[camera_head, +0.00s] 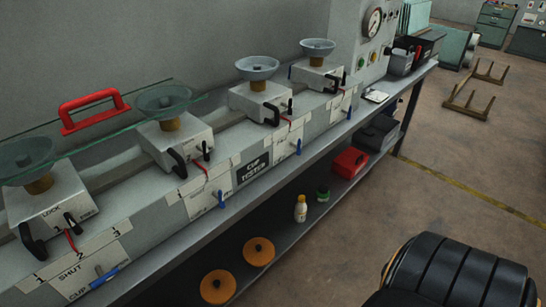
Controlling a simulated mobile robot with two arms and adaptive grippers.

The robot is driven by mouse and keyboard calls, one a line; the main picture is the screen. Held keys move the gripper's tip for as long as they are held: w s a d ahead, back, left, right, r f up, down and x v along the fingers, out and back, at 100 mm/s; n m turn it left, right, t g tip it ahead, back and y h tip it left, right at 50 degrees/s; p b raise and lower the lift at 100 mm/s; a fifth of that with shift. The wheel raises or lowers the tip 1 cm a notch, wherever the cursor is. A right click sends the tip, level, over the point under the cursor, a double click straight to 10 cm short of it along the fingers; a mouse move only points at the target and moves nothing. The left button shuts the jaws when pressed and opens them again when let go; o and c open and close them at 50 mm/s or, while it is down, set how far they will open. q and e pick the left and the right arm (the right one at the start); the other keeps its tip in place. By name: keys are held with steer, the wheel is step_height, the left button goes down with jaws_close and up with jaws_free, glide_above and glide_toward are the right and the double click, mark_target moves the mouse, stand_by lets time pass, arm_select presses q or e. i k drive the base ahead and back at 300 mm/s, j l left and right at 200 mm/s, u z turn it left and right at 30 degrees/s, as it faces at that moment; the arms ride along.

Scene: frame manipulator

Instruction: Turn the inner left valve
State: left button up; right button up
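A long grey cup tester bench holds a row of several white boxes, each with a round cup on top. The second box from the left (176,142) has a black handle, a red-tipped lever and, on the panel below, a small blue valve handle (222,199). That blue handle looks close to upright. The leftmost blue handle (104,278) lies slanted, beside a "SHUT" label. Other blue handles (298,147) sit farther right. Neither of my grippers is in view.
A clear pane with a red handle (93,110) covers the two left cups. A lower shelf holds orange discs (218,287), a bottle (300,209) and a red box (349,162). A black padded object (455,275) stands at bottom right. Open floor lies right of the bench.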

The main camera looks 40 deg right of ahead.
mark_target(220, 197)
steer(key=z, duration=0.9)
